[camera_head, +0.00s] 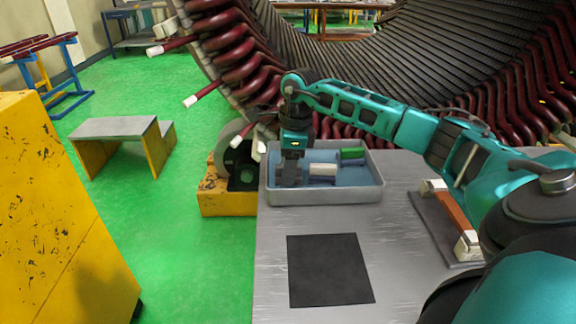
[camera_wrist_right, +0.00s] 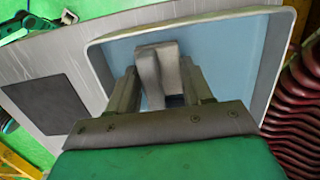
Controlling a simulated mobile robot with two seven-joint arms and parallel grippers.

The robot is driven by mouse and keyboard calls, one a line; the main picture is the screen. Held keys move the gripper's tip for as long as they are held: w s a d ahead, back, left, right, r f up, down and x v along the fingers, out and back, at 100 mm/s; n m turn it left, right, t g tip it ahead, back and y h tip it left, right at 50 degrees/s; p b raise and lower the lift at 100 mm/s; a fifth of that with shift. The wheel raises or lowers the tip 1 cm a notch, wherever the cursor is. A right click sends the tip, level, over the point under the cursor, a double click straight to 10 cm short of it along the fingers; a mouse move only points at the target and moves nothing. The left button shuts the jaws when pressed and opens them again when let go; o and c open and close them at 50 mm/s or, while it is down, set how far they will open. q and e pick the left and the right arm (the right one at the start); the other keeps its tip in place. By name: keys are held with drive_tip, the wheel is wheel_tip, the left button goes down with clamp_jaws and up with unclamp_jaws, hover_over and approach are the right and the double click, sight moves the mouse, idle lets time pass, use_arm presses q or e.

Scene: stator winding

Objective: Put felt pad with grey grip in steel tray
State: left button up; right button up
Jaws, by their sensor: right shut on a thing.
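The steel tray (camera_head: 328,196) stands at the table's far left corner, with a pale blue inside. My right gripper (camera_head: 290,176) points down into its left end. In the right wrist view my right gripper (camera_wrist_right: 157,88) is shut on a grey block-like piece (camera_wrist_right: 152,62), the grey grip of a pad, seen over the tray's blue floor. The felt under the grip is hidden, and I cannot tell whether it touches the floor. The tray's rim (camera_wrist_right: 97,65) surrounds the piece in that view. My left gripper is not in view.
A green-topped piece (camera_head: 352,154) and a white-and-grey piece (camera_head: 322,171) are in the tray, right of the gripper. A dark square mat (camera_head: 330,270) lies on the table. A brown-and-white part (camera_head: 455,218) lies at right. The ribbed stator (camera_head: 340,60) rises behind the tray.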

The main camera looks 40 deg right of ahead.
drive_tip(key=shift+r, duration=0.1)
drive_tip(key=o, duration=1.2)
drive_tip(key=r, duration=0.8)
drive_tip(key=s+d+r, duration=0.1)
drive_tip(key=r, duration=0.3)
